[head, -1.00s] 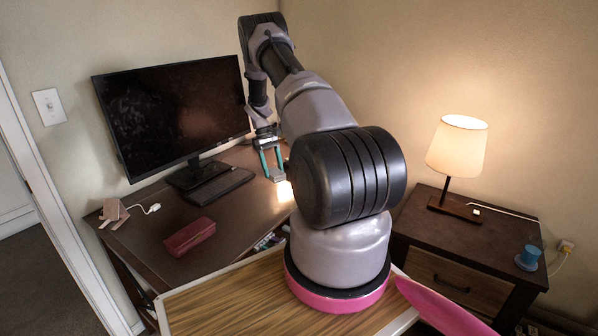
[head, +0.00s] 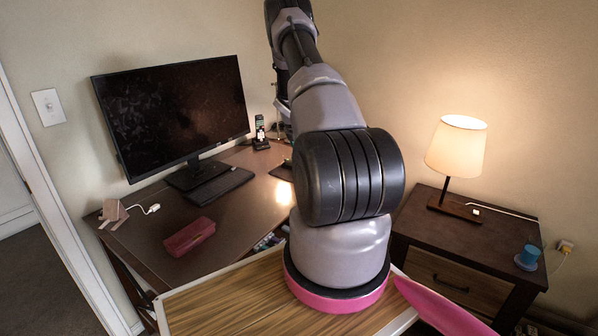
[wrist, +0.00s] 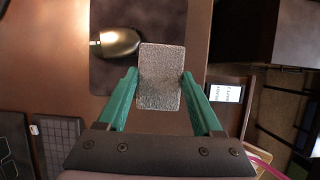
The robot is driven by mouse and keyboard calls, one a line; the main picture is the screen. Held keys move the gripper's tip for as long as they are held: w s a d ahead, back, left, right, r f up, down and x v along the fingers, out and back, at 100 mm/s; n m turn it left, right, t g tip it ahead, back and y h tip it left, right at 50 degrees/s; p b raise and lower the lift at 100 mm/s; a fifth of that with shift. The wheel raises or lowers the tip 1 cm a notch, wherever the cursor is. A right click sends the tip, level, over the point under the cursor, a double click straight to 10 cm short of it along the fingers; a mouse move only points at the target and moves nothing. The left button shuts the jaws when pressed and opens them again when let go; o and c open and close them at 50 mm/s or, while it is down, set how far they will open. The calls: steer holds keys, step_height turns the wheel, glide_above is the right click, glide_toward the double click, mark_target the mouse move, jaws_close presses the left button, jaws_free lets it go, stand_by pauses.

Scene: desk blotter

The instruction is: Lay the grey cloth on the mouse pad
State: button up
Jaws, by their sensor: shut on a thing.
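The grey cloth (wrist: 161,95) is a small textured rectangle, held between the green fingers of my gripper (wrist: 160,78) in the wrist view. The dark mouse pad (wrist: 108,78) lies on the desk beyond and below it, and the cloth overlaps its right part in the picture. Whether the cloth touches the pad cannot be told. In the head view a small dark part of the mouse pad (head: 281,172) shows beside my arm, which hides my gripper and the cloth.
A computer mouse (wrist: 120,43) sits on the pad's upper left. The keyboard (head: 222,186) lies below the monitor (head: 172,110). A phone in a stand (head: 260,131) is at the desk's back. A pink case (head: 189,236) lies nearer the front, with bare desk around it.

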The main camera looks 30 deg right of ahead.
step_height(320, 180, down, 10)
steer(key=shift+d+r, duration=0.1)
stand_by(0.4)
steer(key=o, duration=1.5)
steer(key=shift+c, duration=0.2)
